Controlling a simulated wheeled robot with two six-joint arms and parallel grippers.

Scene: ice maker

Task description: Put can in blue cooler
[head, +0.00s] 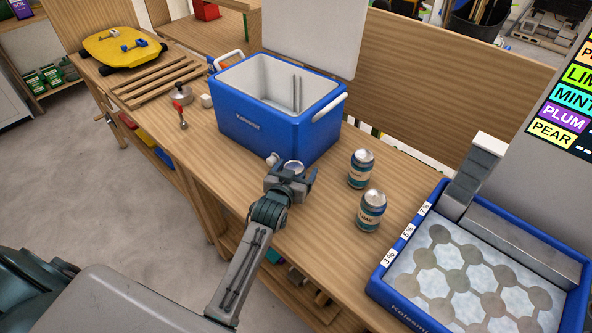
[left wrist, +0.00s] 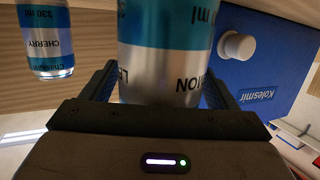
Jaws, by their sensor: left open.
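The blue cooler (head: 268,135) stands on the wooden bench with its white lid up, and its inside looks empty. A can (head: 293,167) with a silver top stands at the cooler's near side. My left gripper (head: 291,180) is open, with its fingers on either side of this can. In the left wrist view the can (left wrist: 165,62) fills the space between the open fingers (left wrist: 160,95); its label is partly hidden. Two more cans, an upper one (head: 361,168) and a lower one (head: 371,211), stand to the right. My right gripper is not in view.
The blue-rimmed ice maker tray (head: 397,270) is at the right. A white knob (left wrist: 236,46) sticks out from the cooler's front.

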